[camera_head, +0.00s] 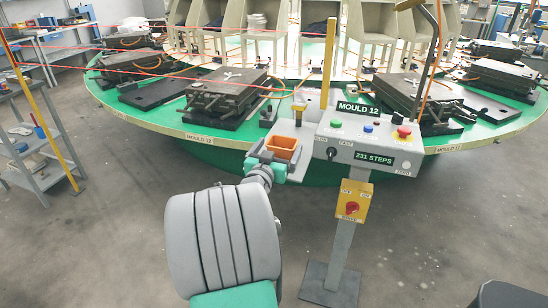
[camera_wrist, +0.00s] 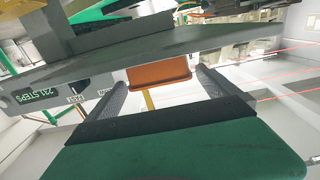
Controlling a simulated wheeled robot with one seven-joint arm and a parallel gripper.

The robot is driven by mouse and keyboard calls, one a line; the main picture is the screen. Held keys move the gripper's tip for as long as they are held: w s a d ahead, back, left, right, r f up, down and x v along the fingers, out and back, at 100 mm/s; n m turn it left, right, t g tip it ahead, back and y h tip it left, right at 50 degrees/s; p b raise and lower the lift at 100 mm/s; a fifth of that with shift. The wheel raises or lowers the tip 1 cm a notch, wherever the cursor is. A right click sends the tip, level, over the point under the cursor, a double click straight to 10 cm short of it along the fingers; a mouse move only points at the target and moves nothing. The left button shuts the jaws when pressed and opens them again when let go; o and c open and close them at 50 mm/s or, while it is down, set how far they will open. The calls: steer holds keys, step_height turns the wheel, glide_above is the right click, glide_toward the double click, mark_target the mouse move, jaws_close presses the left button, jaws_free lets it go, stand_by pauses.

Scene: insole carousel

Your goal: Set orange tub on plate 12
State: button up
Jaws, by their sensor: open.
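The orange tub (camera_head: 282,147) is on a small grey shelf at the left end of the control console. In the wrist view the tub (camera_wrist: 158,76) lies ahead, between my two dark fingers. My gripper (camera_head: 270,160) is at the tub in the head view, its jaws open, with a visible gap on each side in the wrist view. The console sign reads MOULD 12. A rim label that seems to read MOULD 12 (camera_head: 199,138) sits below a dark mould block (camera_head: 228,88) on the green carousel (camera_head: 180,127). Which surface is plate 12 is not certain.
The control console (camera_head: 370,148) with its buttons stands right of my gripper, on a post with a yellow switch box (camera_head: 353,200). A yellow upright (camera_head: 329,60) rises behind the shelf. Red lines cross over the carousel's left side. A grey trolley (camera_head: 40,145) stands far left.

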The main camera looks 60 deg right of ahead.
mark_target(285, 138)
steer(key=a, duration=0.5)
steer(key=shift+s+a, duration=0.15)
steer(key=shift+s, duration=0.25)
steer(key=shift+a+r, duration=0.15)
steer(key=shift+a, duration=0.05)
steer(key=p, duration=0.3)
steer(key=shift+s+d+r, duration=0.15)
steer(key=shift+d+r, duration=0.05)
steer(key=shift+r, duration=0.2)
steer(key=p, duration=0.3)
steer(key=shift+d, duration=0.4)
steer(key=shift+d+f+p, duration=0.2)
steer(key=shift+f+p, duration=0.05)
steer(key=shift+p, duration=0.55)
steer(key=shift+d+f, duration=0.15)
steer(key=shift+f, duration=0.15)
steer(key=d+p, duration=0.1)
steer(key=d, duration=0.1)
steer(key=w+d, duration=0.1)
steer(key=d, duration=0.2)
steer(key=d+p, duration=0.1)
steer(key=d, duration=0.1)
steer(key=shift+w+d+f+p, duration=0.15)
steer(key=shift+w+d+p, duration=0.05)
steer(key=shift+w+p, duration=0.1)
steer(key=c, duration=1.5)
